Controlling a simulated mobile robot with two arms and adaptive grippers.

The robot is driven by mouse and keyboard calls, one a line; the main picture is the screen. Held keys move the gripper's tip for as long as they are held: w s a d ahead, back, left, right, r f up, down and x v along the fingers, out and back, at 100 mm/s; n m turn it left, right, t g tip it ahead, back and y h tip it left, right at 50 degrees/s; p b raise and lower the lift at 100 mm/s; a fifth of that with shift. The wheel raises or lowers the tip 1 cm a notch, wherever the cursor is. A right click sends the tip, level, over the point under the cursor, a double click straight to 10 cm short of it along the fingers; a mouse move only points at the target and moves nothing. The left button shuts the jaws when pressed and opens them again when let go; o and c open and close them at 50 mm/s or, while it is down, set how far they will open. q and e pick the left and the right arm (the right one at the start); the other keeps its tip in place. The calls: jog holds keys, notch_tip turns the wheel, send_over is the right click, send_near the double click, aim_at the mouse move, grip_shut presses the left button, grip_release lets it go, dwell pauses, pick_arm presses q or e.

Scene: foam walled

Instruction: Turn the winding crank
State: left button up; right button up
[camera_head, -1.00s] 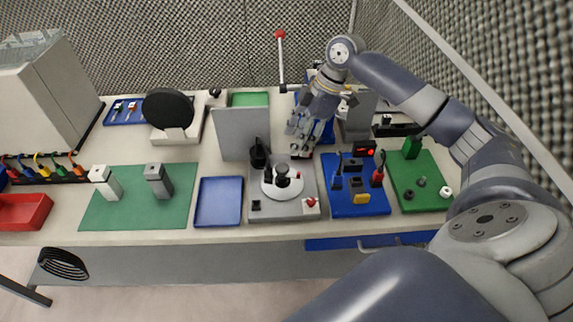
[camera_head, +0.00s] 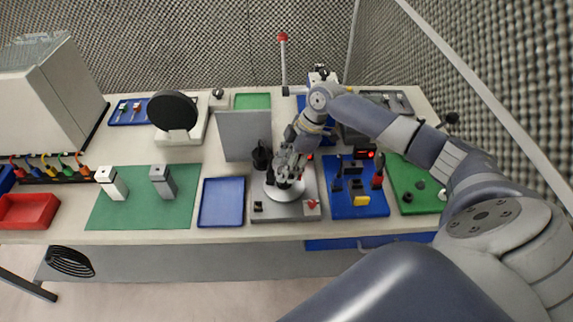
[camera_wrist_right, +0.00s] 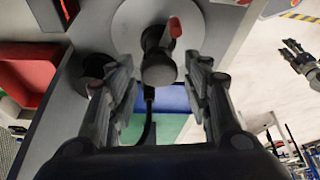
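The winding crank is a white disc (camera_head: 286,197) with black upright parts, on a grey base (camera_head: 285,213) at the middle of the bench. In the right wrist view the disc (camera_wrist_right: 128,30) carries a dark post with a small red part and a round black knob (camera_wrist_right: 158,68). My right gripper (camera_head: 283,172) is above the disc and partly hides the crank. In the right wrist view its fingers (camera_wrist_right: 160,95) are open, one on each side of the knob, with gaps showing. A dark gripper, apparently my left (camera_wrist_right: 302,60), shows small at the right edge; its opening is unclear.
A grey upright panel (camera_head: 243,136) and a black round post (camera_head: 262,157) stand close behind and left of the crank. A blue tray (camera_head: 221,203) lies left. A blue board (camera_head: 358,206) with several small parts lies right. A red button (camera_head: 311,204) is on the base's front right.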

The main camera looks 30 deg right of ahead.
jog(key=c, duration=0.6)
pick_arm(q)
jog(key=shift+d, duration=0.35)
jog(key=shift+r, duration=0.15)
